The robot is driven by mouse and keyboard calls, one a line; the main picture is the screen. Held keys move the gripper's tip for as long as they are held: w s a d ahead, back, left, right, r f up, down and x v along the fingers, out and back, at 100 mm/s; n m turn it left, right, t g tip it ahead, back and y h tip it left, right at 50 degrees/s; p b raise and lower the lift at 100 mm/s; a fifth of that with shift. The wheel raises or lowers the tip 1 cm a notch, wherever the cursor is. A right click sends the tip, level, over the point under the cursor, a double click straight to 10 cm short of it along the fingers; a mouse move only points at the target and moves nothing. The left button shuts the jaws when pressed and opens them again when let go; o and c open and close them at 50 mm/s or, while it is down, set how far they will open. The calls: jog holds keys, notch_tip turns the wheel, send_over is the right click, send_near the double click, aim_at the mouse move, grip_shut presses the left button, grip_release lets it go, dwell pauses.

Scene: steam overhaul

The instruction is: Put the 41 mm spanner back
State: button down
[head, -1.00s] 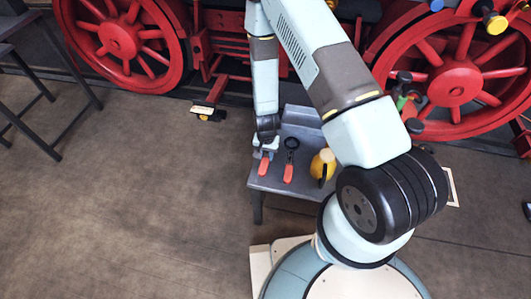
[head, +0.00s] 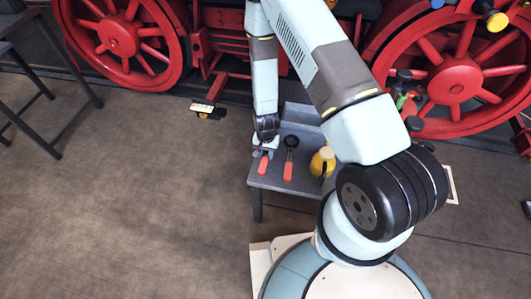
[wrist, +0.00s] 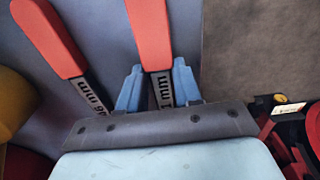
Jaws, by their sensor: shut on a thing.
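The 41 mm spanner has a red handle (head: 264,164) and a dark shank marked "1 mm" (wrist: 163,92), with the first digit hidden. My gripper (wrist: 160,88) is shut on this shank, with one pale blue finger on each side. In the head view my gripper (head: 265,145) is over the left part of a small grey bench (head: 310,181). The spanner's head is hidden beneath my gripper. I cannot tell whether the spanner touches the bench top.
A second red-handled spanner (head: 288,170) lies just to the right, its dark ring towards the back. A yellow object (head: 321,163) stands further right on the bench. Red locomotive wheels (head: 118,38) are behind.

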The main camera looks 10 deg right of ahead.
jog(key=shift+f, duration=0.1)
jog(key=c, duration=0.7)
grip_release()
jog(key=d+r+n+t+y, duration=0.1)
jog(key=d+r, duration=0.2)
jog(key=r, duration=1.9)
jog(key=d+r+n+t, duration=0.1)
jog(key=d+r+t, duration=0.15)
jog(key=r, duration=2.05)
jog(key=s+d+r, duration=0.3)
jog(key=s+r, duration=0.3)
jog(key=s+d+r+n+t, duration=0.1)
jog(key=s+d+r, duration=0.2)
jog(key=s+r, duration=0.3)
jog(key=s+d+r+t+h, duration=0.1)
jog(key=s+d+r, duration=0.3)
jog(key=s+r, duration=0.2)
jog(key=shift+s+r+n, duration=0.4)
jog(key=shift+r, duration=0.2)
